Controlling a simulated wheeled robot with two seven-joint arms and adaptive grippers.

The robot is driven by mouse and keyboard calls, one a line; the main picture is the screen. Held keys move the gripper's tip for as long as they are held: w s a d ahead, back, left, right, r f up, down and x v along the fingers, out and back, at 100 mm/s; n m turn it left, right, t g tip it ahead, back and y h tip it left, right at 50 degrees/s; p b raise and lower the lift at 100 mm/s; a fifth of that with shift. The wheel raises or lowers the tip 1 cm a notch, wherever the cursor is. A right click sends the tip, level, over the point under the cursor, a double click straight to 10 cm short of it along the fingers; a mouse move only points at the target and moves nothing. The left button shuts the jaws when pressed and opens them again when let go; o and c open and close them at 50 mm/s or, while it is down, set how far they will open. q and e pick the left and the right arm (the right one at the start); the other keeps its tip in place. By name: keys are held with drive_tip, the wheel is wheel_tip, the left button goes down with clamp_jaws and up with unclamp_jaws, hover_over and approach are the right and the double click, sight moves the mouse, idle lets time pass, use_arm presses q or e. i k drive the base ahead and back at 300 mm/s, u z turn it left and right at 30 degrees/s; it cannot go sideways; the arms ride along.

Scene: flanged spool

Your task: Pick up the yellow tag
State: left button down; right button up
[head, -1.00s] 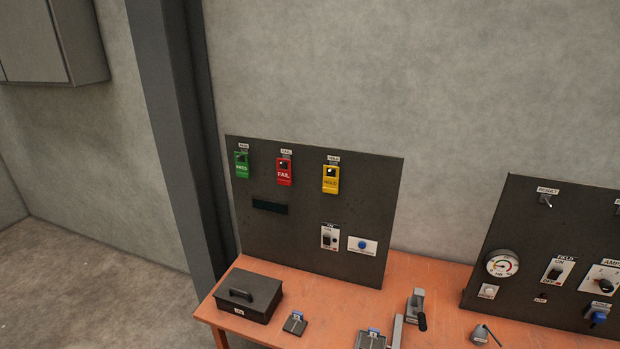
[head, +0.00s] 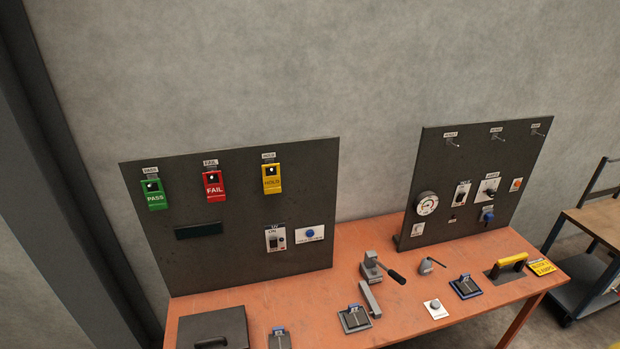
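The yellow HOLD tag (head: 272,179) hangs on the dark left panel (head: 255,215), under a small white label. It is the rightmost of three tags there. The red FAIL tag (head: 214,185) hangs to its left, and the green PASS tag (head: 153,195) further left. Neither of my grippers is in the head view.
The orange bench (head: 400,318) carries a dark box (head: 213,330), a lever clamp (head: 372,268) and small blue-topped fixtures (head: 353,318). A second panel (head: 470,185) with a gauge stands at the right. A yellow handle (head: 513,260) and a yellow sign (head: 541,267) lie at the bench's right end.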

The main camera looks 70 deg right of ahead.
sight(273, 183)
drive_tip(key=z, duration=1)
drive_tip(key=i, duration=0.9)
drive_tip(key=z, duration=0.9)
